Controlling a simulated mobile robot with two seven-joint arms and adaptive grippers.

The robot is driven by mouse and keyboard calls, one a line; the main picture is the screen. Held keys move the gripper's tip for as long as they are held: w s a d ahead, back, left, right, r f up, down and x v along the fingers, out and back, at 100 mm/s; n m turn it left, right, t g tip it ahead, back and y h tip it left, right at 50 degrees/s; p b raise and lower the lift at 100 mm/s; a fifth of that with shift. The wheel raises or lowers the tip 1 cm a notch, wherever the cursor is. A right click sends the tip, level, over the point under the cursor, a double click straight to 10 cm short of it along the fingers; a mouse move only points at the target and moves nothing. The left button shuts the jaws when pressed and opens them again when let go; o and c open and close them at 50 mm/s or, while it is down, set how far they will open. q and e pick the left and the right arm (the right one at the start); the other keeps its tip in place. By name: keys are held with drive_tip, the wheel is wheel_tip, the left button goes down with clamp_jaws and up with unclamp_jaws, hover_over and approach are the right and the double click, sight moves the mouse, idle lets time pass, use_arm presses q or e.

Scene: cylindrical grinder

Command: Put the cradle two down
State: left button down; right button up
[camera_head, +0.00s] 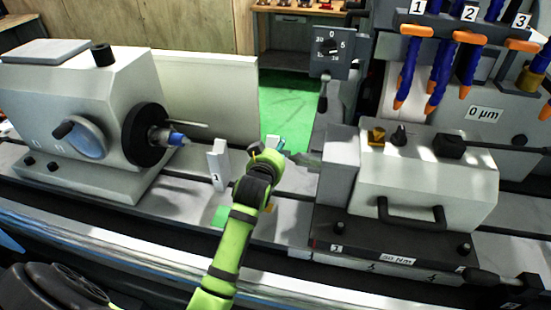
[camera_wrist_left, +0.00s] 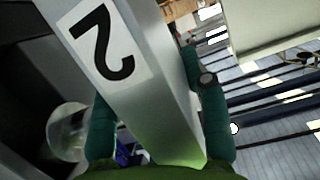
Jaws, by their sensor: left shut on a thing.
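Cradle two (camera_wrist_left: 140,70) is a pale grey block with a black 2 on a white label. In the left wrist view it sits between the two teal fingers of my left gripper (camera_wrist_left: 160,130), which is shut on it. In the head view my left gripper (camera_head: 272,148) is over the machine bed, between the headstock and the grey tailstock, and largely hides the cradle. I cannot tell there whether the cradle touches the bed. My right gripper is not in view.
Cradle one (camera_head: 218,165), a pale upright block marked 1, stands just left of my gripper. The headstock (camera_head: 75,110) with its black chuck is at left, the tailstock (camera_head: 425,185) at right. A green patch (camera_head: 221,215) lies on the bed beside my arm. Blue hoses (camera_head: 438,70) hang at upper right.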

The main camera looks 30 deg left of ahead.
use_arm(q)
wheel_tip(320, 180, down, 3)
drive_tip(key=shift+r, duration=0.15)
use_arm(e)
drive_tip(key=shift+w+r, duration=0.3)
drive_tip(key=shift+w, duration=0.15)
use_arm(q)
drive_tip(key=shift+f, duration=0.5)
drive_tip(key=c, duration=0.7)
unclamp_jaws()
drive_tip(key=shift+f, duration=0.1)
drive_tip(key=shift+o, duration=0.2)
drive_tip(key=shift+s, duration=0.1)
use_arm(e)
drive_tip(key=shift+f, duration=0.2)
